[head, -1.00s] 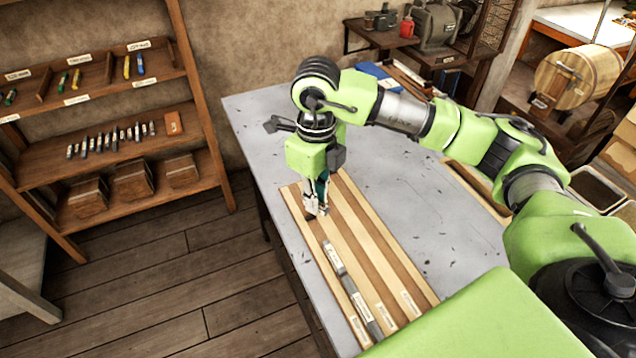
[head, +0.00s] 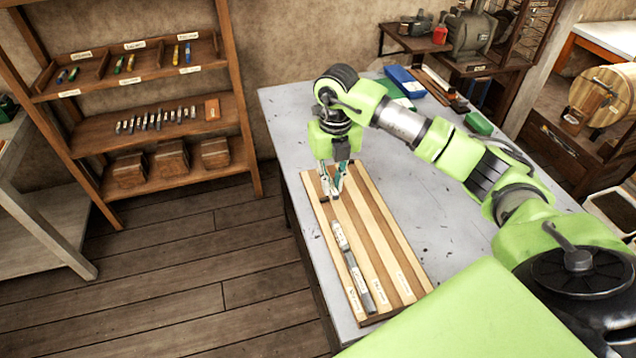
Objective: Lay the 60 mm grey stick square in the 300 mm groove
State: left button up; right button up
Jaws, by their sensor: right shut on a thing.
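A wooden grooved board (head: 400,262) lies on the grey table, with several long parallel grooves and small pale labels at its near end, too small to read. Grey sticks (head: 352,262) with pale labels lie end to end in its leftmost groove, in the near part. My right gripper (head: 331,196) points down over the far end of the board, near the left groove. It is shut on a small dark grey stick, mostly hidden by the fingers. I cannot tell whether that stick touches the groove. My left gripper is not in view.
The table (head: 440,215) is clear right of the board. A blue box (head: 404,80) and a green block (head: 478,123) stand at its far side. A wooden shelf (head: 150,95) with small sticks and boxes stands at the left, beyond open floor.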

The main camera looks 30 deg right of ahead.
aim_at(330, 213)
jog(key=shift+f, duration=0.25)
jog(key=f, duration=0.1)
jog(key=w+f+b, duration=0.1)
jog(key=f, duration=0.1)
jog(key=shift+w+d+b, duration=0.15)
jog(key=shift+w+b, duration=0.15)
jog(key=shift+b, duration=0.05)
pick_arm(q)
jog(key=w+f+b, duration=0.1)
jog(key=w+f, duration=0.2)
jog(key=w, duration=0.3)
pick_arm(e)
jog(key=shift+s+f, duration=0.1)
jog(key=shift+f, duration=0.85)
notch_tip(330, 213, down, 2)
jog(key=shift+s+f+b, duration=0.1)
jog(key=shift+s+b, duration=0.05)
jog(key=shift+b, duration=0.85)
jog(key=shift+f, duration=0.3)
jog(key=shift+b, duration=0.3)
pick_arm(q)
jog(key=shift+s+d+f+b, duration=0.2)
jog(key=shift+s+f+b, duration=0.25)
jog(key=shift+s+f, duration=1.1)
pick_arm(e)
jog(key=shift+f, duration=0.65)
